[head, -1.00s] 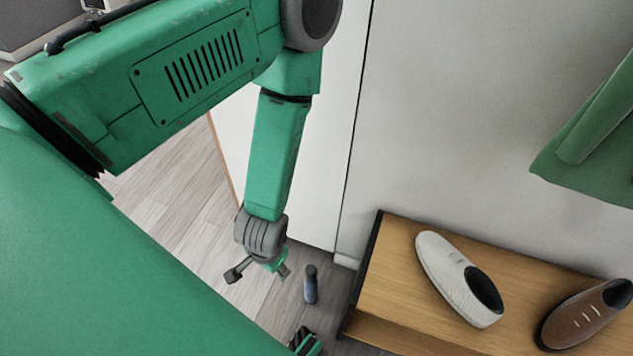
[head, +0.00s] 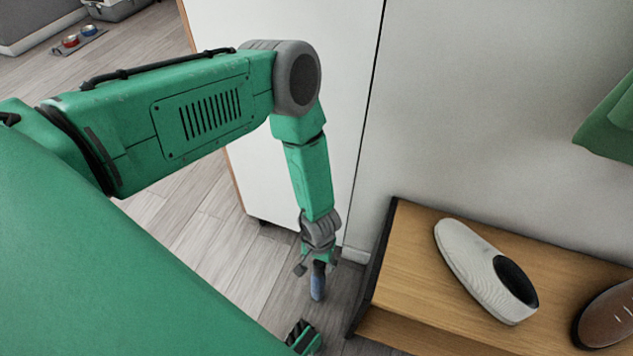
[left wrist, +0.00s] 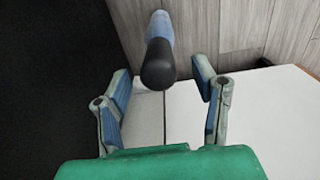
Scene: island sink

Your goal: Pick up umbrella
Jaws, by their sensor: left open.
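The umbrella (head: 318,284) is a small folded blue one with a dark handle. It stands out from the floor beside the wooden bench in the head view. In the left wrist view the umbrella (left wrist: 159,60) points its dark rounded handle end toward the camera, between the two fingers. My left gripper (head: 317,268) is right at the handle end. In the left wrist view the left gripper (left wrist: 160,88) is open, with a finger on each side and gaps to the handle. Only a green and black part at the bottom of the head view may belong to my right arm.
A wooden bench (head: 405,275) with a dark side stands right of the umbrella. It carries a white shoe (head: 470,262) and a brown shoe (head: 608,318). A white cabinet (head: 345,100) rises behind my left arm. Free wooden floor (head: 215,235) lies to the left.

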